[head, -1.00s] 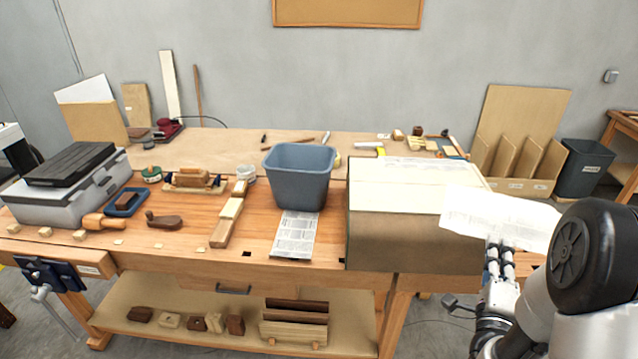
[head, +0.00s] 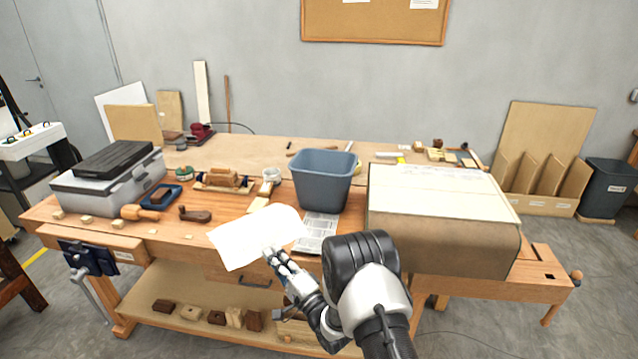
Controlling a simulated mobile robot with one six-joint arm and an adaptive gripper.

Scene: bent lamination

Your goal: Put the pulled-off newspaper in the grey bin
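My gripper (head: 272,254) is shut on a pale newspaper sheet (head: 250,236) at its lower right edge. The sheet spreads out above the front part of the bench, left of and nearer than the grey bin. The blue-grey bin (head: 324,186) stands upright on the bench top, with its mouth open. The sheet is outside the bin and apart from it. Another printed newspaper strip (head: 318,226) lies flat on the bench in front of the bin, partly hidden by the held sheet and my arm. The bin's floor is hidden.
A big bent box-like form (head: 445,245) with a pale top stands right of the bin. A wooden plane (head: 222,180), a mallet (head: 140,213) and a grey case (head: 105,188) are on the left. A dark bin (head: 608,190) stands on the floor at right.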

